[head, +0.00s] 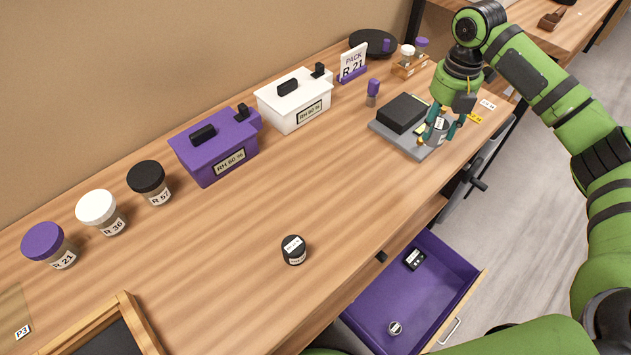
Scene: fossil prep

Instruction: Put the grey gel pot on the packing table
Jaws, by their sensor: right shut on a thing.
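My right gripper (440,129) comes down from the upper right and is shut on a small grey pot (438,127) with a white label. The pot is at the grey base plate (412,149) of a device with a black block on it, near the bench's right edge. The fingers hide part of the pot, and I cannot tell whether it touches the plate. My left gripper is not in view. A second wooden table (586,35) stands at the top right; no label shows which table is the packing table.
On the wooden bench (330,195) are a purple box (215,150), a white box (293,100), a "PACK R 21" sign (353,62), several lidded jars and a black-lidded pot (294,250). An open purple drawer (425,290) juts out in front. The bench middle is clear.

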